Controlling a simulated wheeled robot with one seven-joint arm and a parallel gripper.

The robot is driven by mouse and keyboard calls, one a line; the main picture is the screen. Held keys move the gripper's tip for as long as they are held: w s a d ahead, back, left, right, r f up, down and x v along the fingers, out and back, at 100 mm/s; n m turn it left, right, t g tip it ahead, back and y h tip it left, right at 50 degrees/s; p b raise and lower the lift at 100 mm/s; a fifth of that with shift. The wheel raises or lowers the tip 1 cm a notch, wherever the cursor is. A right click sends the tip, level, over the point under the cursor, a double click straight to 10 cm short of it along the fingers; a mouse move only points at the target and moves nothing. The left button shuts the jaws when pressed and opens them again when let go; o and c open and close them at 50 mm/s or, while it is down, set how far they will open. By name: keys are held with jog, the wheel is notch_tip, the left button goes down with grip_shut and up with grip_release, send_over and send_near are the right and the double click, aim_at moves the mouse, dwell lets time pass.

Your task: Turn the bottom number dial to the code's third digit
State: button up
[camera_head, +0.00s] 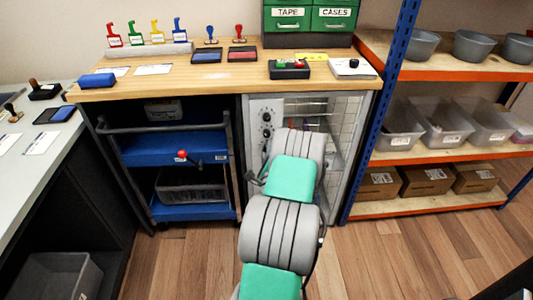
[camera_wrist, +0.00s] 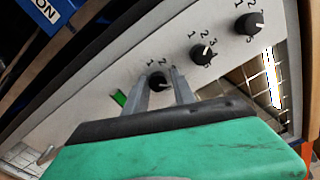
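The bottom number dial (camera_wrist: 157,80) is a black knob on the pale metal panel (camera_wrist: 110,75) in the wrist view. Digits 1 and 2 show beside it; other digits are hidden. My gripper (camera_wrist: 160,73) has one finger on each side of this dial, with small gaps visible, so it looks open around it. I cannot tell which digit the dial points to. The middle dial (camera_wrist: 202,54) and top dial (camera_wrist: 254,23) stand up and right of it. In the head view the panel (camera_head: 255,106) is under the workbench, its lower part hidden by my arm. I see no readable code.
A green light (camera_wrist: 119,98) is left of the bottom dial. A wire-mesh section (camera_head: 346,115) is right of the panel. A blue-shelved cart (camera_head: 175,150) stands to the left, with its handle close to my arm. A blue rack post (camera_head: 385,100) stands to the right.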

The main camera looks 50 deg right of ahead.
jog(key=o, duration=0.3)
jog(key=shift+f, duration=0.1)
jog(key=shift+a, duration=0.1)
jog(key=shift+b+v, duration=1.7)
jog(key=shift+v, duration=2.2)
